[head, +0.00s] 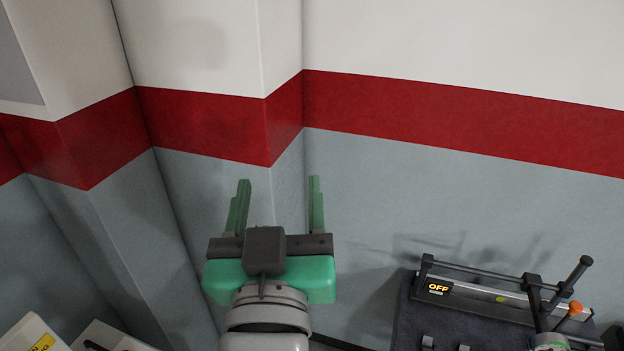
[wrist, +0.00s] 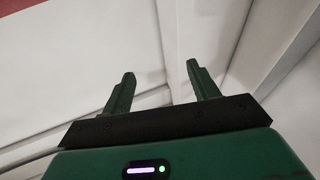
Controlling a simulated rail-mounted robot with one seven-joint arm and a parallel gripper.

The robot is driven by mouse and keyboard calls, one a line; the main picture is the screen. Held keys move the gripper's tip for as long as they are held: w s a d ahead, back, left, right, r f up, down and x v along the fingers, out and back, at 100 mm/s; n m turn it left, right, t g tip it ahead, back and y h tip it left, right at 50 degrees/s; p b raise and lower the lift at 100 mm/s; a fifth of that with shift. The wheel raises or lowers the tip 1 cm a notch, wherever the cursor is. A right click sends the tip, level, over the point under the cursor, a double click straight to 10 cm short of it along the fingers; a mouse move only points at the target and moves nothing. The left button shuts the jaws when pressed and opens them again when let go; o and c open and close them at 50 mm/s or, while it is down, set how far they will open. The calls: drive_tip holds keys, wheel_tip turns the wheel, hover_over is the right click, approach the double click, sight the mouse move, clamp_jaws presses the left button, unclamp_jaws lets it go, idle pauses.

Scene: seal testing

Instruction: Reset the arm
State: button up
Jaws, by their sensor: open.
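My gripper (head: 279,190) is raised in front of the wall in the head view, its two green fingers pointing up and spread apart. Nothing is between the fingers. In the wrist view my gripper (wrist: 160,75) also shows open and empty, with pale wall surfaces behind it. The lower part of my arm runs out of the bottom of the head view.
A dark machine (head: 408,318) with an "OFF" display (head: 438,287), black bars and an orange-tipped lever (head: 575,308) stands at the lower right. White boxes (head: 30,335) show at the lower left. The wall with a red band (head: 450,120) has a protruding corner behind my gripper.

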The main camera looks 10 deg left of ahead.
drive_tip(key=s+d+r+m+t+h, duration=0.2)
drive_tip(key=s+d+r+t, duration=0.2)
drive_tip(key=s+d+r, duration=0.3)
wheel_tip(320, 180, up, 2)
drive_tip(key=shift+s+d+r+t+h, duration=0.15)
drive_tip(key=shift+s+d+t+h, duration=0.15)
drive_tip(key=shift+s, duration=0.95)
